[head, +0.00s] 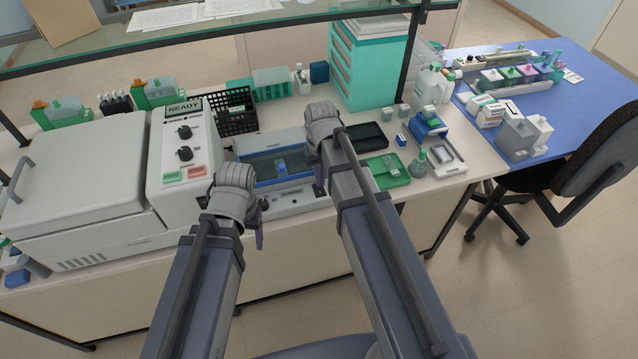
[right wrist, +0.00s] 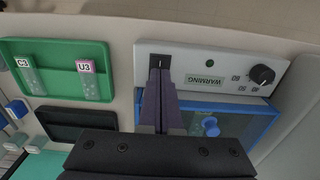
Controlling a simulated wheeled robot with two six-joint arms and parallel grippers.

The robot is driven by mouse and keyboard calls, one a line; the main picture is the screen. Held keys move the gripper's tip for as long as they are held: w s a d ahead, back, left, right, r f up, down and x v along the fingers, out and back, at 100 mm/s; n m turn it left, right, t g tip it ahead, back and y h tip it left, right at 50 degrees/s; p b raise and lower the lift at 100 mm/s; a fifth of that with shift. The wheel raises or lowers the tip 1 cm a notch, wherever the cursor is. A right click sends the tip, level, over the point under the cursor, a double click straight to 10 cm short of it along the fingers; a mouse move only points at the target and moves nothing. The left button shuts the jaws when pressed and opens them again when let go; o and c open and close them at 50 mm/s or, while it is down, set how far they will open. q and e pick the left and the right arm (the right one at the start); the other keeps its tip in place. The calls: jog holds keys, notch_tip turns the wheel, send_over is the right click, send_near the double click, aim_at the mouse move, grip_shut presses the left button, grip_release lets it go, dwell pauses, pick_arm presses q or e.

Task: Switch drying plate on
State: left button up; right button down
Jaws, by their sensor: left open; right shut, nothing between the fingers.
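The drying plate (head: 240,170) is a pale unit with a blue-rimmed top on the bench, partly hidden by my arms. In the right wrist view its front panel (right wrist: 225,62) has a black knob (right wrist: 262,75), a small dark switch (right wrist: 158,62) and a lit green label that seems to read WARMING. My right gripper (right wrist: 159,85) is shut and empty, its fingertips at the switch; I cannot tell if they touch it. It also shows in the head view (head: 320,178). My left gripper (head: 259,228) is open and empty in front of the bench edge, left of the plate's middle.
A large white machine (head: 80,185) with a READY display stands to the left. A green tray (right wrist: 60,50) with slides marked C3 and U3 and a black tray (head: 366,136) lie to the right. A small blue object (right wrist: 210,126) sits on the plate.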

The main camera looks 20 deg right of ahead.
aim_at(320, 193)
pick_arm(q)
notch_tip(320, 193, up, 4)
jog(key=p, duration=0.3)
jog(key=shift+f, duration=0.2)
pick_arm(e)
notch_tip(320, 193, up, 4)
jog(key=shift+f, duration=0.15)
pick_arm(q)
notch_tip(320, 193, down, 3)
jog(key=b, duration=0.3)
jog(key=shift+f, duration=0.2)
pick_arm(e)
jog(key=s+a+f+n+h, duration=0.1)
jog(key=s+a+f+n, duration=0.2)
jog(key=s+a, duration=0.7)
jog(key=s, duration=0.4)
jog(key=shift+s+a+f, duration=0.15)
jog(key=shift+s+a, duration=0.05)
jog(key=shift+a, duration=0.05)
pick_arm(q)
jog(key=shift+s, duration=0.1)
